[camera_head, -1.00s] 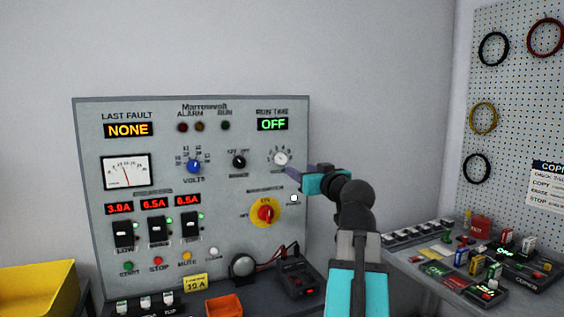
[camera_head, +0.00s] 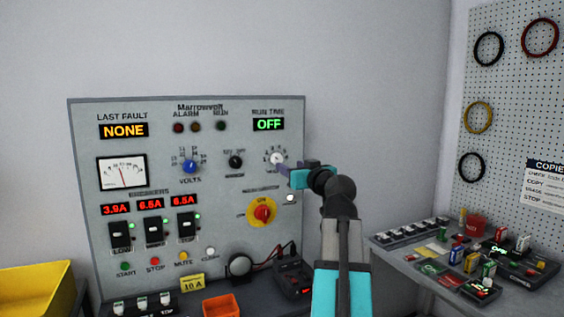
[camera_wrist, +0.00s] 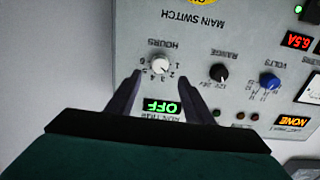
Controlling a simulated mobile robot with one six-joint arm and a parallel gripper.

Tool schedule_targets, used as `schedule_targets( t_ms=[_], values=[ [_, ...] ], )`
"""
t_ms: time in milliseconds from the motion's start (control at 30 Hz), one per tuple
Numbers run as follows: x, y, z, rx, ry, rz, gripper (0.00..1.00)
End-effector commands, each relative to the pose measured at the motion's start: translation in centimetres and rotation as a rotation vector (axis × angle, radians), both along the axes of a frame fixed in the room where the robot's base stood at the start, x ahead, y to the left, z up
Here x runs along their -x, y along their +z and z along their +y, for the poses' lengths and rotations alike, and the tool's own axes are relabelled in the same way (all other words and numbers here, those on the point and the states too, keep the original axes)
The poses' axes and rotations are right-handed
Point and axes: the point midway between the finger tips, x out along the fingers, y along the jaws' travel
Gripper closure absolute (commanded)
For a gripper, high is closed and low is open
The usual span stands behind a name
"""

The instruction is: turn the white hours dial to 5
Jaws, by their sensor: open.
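The white hours dial (camera_head: 277,158) sits at the upper right of the grey panel (camera_head: 225,215), under the RUN TIME display (camera_head: 268,124), which reads OFF. In the wrist view the picture is upside down, and the white dial (camera_wrist: 160,65) shows with numbers around it and the word HOURS beside it. My gripper (camera_head: 284,169) is just right of and below the dial in the head view. In the wrist view my open gripper (camera_wrist: 163,78) has a finger on each side below the dial, with nothing between them; contact cannot be told. The dial's exact setting is too small to read.
A black range dial (camera_head: 236,161) and blue volts dial (camera_head: 190,166) are left of the hours dial. A red and yellow main switch (camera_head: 262,212) is below it. A side bench (camera_head: 395,250) with small parts is at right. The wall above is clear.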

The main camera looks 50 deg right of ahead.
Motion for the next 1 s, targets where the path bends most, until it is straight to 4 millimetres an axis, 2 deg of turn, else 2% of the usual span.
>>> schedule_targets(
  t_ms=[33, 600, 800, 1000],
  values=[
    [-0.8, 0.2, -0.3, 0.0, 0.002, 0.001, 0.53],
    [-6.8, 0.1, -2.9, 0.001, -0.001, 0.0, 0.53],
    [-7.9, 0.1, -3.4, 0.001, -0.002, 0.0, 0.53],
    [-8.2, 0.0, -3.4, 0.001, -0.002, 0.0, 0.53]
  ],
)
